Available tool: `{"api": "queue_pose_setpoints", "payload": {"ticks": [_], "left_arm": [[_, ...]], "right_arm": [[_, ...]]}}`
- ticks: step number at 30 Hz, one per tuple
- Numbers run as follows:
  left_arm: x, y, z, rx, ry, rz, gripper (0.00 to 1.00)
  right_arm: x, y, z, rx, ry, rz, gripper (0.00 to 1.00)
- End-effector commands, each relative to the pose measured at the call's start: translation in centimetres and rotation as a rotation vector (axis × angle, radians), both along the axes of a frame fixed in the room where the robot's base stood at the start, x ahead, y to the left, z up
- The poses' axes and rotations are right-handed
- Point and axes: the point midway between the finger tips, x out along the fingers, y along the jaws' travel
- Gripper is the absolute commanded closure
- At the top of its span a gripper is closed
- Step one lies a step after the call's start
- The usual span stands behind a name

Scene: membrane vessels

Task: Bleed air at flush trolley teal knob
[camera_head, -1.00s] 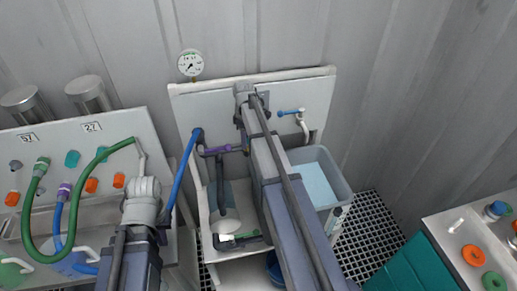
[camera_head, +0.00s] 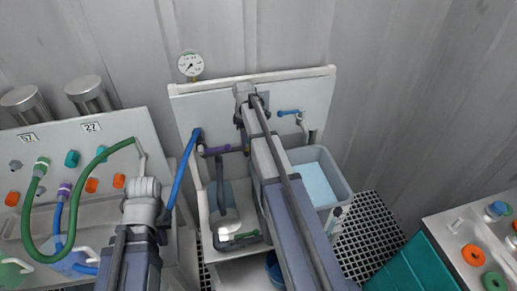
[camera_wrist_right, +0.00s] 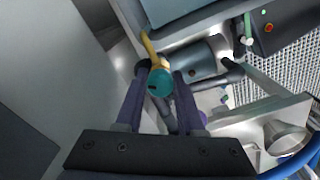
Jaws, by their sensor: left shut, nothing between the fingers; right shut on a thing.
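In the right wrist view the teal knob (camera_wrist_right: 160,83) sits between the dark purple fingers of my right gripper (camera_wrist_right: 164,74), which is shut on it. A yellow stem (camera_wrist_right: 149,45) runs up behind the knob. In the head view my right arm covers the knob and most of the gripper, in front of the flush trolley's white back panel (camera_head: 205,112). My left gripper (camera_head: 162,236) is mostly hidden behind its own wrist, beside the left bench. It is shut and empty.
A pressure gauge (camera_head: 190,65) stands above the trolley panel. A blue-handled tap (camera_head: 290,112) and a grey water tub (camera_head: 338,178) are right of my right arm. A blue hose (camera_head: 182,170) and a green hose (camera_head: 75,212) hang at left. A teal cabinet (camera_head: 410,268) stands at lower right.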

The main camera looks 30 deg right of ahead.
Motion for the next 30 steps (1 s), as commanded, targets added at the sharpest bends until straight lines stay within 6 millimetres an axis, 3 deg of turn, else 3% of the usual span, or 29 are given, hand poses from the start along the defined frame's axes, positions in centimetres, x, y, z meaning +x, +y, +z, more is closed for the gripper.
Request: {"api": "queue_pose_setpoints", "payload": {"ticks": [5, 13, 22, 30], "left_arm": [[0.00, 0.00, 0.00, 0.000, 0.000, 0.000, 1.00], [0.00, 0.00, 0.00, 0.000, 0.000, 0.000, 1.00], [0.00, 0.00, 0.00, 0.000, 0.000, 0.000, 1.00], [0.00, 0.00, 0.00, 0.000, 0.000, 0.000, 1.00]], "right_arm": [[0.01, -0.01, 0.00, 0.000, 0.000, -0.047, 1.00], [0.01, -0.01, 0.00, 0.000, 0.000, -0.333, 1.00], [0.01, -0.01, 0.00, 0.000, 0.000, -0.426, 1.00], [0.01, -0.01, 0.00, 0.000, 0.000, -0.710, 1.00]]}}
